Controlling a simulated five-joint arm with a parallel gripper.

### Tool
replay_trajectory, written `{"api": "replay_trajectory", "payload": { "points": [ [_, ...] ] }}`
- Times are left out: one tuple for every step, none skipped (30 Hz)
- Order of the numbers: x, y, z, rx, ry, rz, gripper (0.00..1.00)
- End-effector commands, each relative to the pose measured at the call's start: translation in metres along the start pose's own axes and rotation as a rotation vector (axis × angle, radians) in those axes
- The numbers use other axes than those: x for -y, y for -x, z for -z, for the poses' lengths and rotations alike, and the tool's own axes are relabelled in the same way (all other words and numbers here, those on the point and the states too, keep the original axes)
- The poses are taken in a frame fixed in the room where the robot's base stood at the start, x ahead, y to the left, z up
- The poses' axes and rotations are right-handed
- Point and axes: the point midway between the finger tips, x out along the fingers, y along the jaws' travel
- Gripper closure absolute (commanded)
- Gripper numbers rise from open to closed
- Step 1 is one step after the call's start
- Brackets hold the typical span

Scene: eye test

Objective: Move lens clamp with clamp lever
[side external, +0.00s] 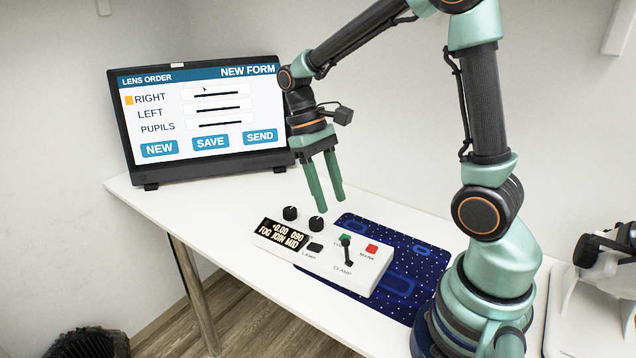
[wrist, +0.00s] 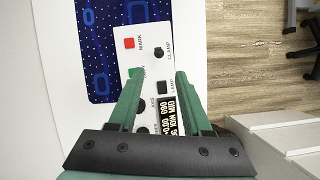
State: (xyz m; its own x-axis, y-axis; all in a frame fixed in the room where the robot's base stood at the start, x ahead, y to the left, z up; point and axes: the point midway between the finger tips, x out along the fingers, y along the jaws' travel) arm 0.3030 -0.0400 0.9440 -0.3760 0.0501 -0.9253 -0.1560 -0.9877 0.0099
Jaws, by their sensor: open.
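The clamp lever (side external: 347,247) is a black ball-topped stick on the white control box (side external: 322,270), above the printed word CLAMP. In the wrist view its black knob (wrist: 159,52) shows beside that label, just beyond my fingertips. A separate lens clamp cannot be made out. My gripper (side external: 328,202) has green fingers pointing down, held above the back of the box, apart from the lever. It is open and empty. In the wrist view my gripper (wrist: 160,74) spans the box, with the black LAMP switch (wrist: 162,87) showing between its fingers.
The box also bears a lit display (side external: 282,236), two black dials (side external: 290,213), a green button (side external: 345,237) and a red MARK button (side external: 371,249). It partly overlaps a blue patterned mat (side external: 400,285). A LENS ORDER screen (side external: 200,115) stands at the back left. White tabletop (side external: 225,200) is clear between.

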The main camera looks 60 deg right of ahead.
Motion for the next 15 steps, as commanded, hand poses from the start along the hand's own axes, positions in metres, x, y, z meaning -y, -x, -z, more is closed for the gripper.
{"api": "replay_trajectory", "payload": {
  "points": [
    [0.0, -0.002, 0.001, 0.006, -0.006, 0.0, 0.51],
    [0.0, -0.003, 0.001, 0.008, -0.008, 0.0, 0.51],
    [0.0, -0.006, 0.001, 0.01, -0.009, 0.0, 0.51],
    [0.0, -0.009, 0.001, 0.01, -0.008, 0.0, 0.51],
    [0.0, -0.013, 0.001, 0.009, -0.008, 0.0, 0.51],
    [0.0, -0.019, 0.0, 0.01, -0.008, 0.0, 0.51],
    [0.0, -0.024, 0.0, 0.01, -0.007, 0.0, 0.51],
    [0.0, -0.029, 0.0, 0.011, -0.007, 0.0, 0.51],
    [-0.001, -0.036, 0.0, 0.011, -0.007, 0.0, 0.51],
    [-0.001, -0.042, 0.0, 0.01, -0.007, 0.001, 0.51],
    [-0.001, -0.049, -0.001, 0.012, -0.006, 0.001, 0.51],
    [-0.001, -0.057, -0.001, 0.012, -0.006, 0.001, 0.51],
    [-0.001, -0.063, -0.001, 0.012, -0.006, 0.001, 0.51],
    [-0.001, -0.068, -0.001, 0.01, -0.006, 0.001, 0.51],
    [-0.001, -0.076, -0.001, 0.011, -0.006, 0.001, 0.51]
  ]
}}
